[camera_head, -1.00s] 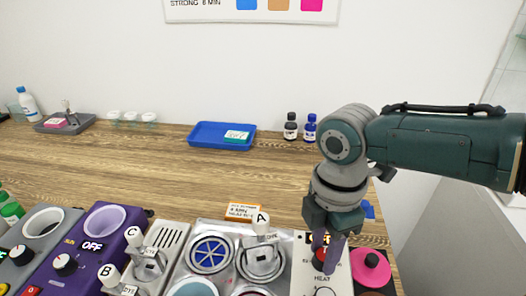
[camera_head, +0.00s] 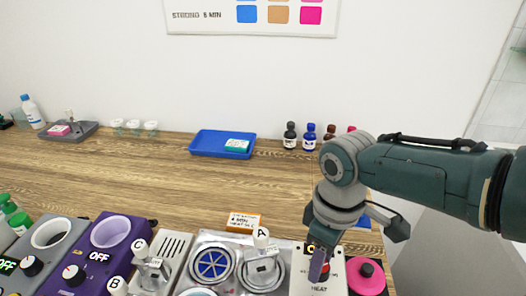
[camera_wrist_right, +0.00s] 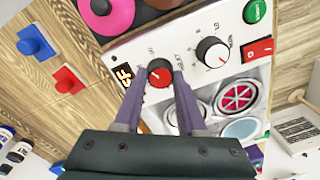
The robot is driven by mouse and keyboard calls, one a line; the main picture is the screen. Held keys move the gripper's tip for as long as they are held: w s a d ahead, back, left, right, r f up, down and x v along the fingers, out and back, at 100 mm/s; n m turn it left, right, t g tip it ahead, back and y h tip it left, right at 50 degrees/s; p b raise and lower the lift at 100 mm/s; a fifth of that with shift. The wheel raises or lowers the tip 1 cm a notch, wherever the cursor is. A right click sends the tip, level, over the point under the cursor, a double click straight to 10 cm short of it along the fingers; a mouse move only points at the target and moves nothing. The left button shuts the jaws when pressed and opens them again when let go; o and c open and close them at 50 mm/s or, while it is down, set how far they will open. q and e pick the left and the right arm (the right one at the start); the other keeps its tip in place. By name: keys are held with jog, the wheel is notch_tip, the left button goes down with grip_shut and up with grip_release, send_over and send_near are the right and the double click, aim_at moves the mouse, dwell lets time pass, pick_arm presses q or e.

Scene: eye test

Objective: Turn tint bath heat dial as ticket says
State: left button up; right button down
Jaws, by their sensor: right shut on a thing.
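My right gripper (camera_head: 320,268) points down over the cream tint bath panel (camera_head: 300,285) at lower right. The orange-edged ticket (camera_head: 243,221) has tiny print, with a line starting HEAT. My left gripper is not in view.
A pink round thing (camera_head: 367,272) stands right of the panel. Pans and a handle tagged A (camera_head: 262,238) stand left of it. A purple warmer (camera_head: 115,233) reads OFF. A blue tray (camera_head: 222,144) and bottles (camera_head: 290,135) stand behind. The middle of the table is clear.

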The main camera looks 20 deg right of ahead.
jog(key=m+p, duration=0.1)
jog(key=m, duration=0.3)
jog(key=shift+r, duration=0.1)
jog(key=shift+m, duration=0.6)
jog(key=c, duration=0.9)
grip_release()
jog(key=o, duration=0.4)
jog(key=r+p, duration=0.2)
jog(key=r, duration=0.2)
jog(key=r+p, duration=0.3)
jog(key=r, duration=0.1)
jog(key=shift+d+r, duration=0.2)
jog(key=shift+r, duration=0.7)
